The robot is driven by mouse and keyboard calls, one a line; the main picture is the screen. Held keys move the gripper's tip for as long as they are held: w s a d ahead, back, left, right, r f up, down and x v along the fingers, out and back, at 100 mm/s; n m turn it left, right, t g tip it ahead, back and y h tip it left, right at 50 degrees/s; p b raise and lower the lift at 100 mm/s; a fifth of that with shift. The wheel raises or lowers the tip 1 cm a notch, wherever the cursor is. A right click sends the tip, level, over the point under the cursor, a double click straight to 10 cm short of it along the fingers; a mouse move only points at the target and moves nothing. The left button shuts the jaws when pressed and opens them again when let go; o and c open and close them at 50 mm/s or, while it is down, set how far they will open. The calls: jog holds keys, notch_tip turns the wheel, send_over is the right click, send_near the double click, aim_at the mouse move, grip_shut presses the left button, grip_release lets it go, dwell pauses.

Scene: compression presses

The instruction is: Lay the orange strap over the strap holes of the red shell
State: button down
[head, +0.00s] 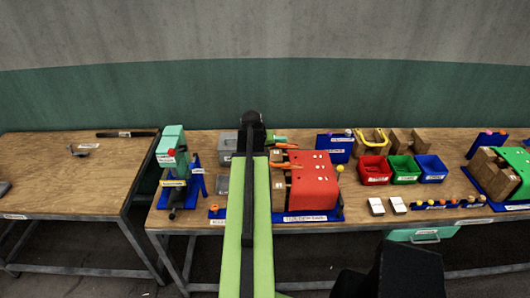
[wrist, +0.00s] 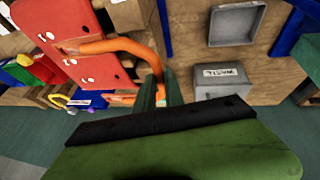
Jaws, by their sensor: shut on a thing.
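The red shell (head: 313,182) sits on a blue base at the middle of the bench, with pale round holes in its top. It also shows at the upper left of the wrist view (wrist: 75,30). The orange strap (wrist: 115,45) curves from my gripper toward the shell, its far end over or near the shell's holes; contact cannot be told. My gripper (wrist: 162,88) is shut on the strap's near end. In the head view my green arm hides part of the grip, and an orange piece (head: 286,146) shows beside the shell's far edge.
Red (head: 374,170), green (head: 405,169) and blue (head: 431,169) bins stand right of the shell. A yellow curved piece (head: 370,136) is on a wooden stand behind them. A teal press (head: 173,150) stands left. A grey box (wrist: 222,82) lies near my gripper.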

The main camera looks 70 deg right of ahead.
jog(key=shift+s+d, duration=0.1)
jog(key=shift+s+f, duration=0.1)
jog(key=shift+f, duration=0.05)
notch_tip(320, 180, down, 6)
jog(key=b, duration=0.6)
jog(key=shift+b, duration=0.3)
jog(key=shift+f, duration=0.25)
dwell(1.2)
jog(key=c, duration=1.3)
grip_release()
jog(key=shift+c, duration=0.2)
jog(key=p+v, duration=1.5)
jog(key=v, duration=0.2)
jog(key=shift+w+a, duration=0.25)
jog(key=shift+w, duration=0.05)
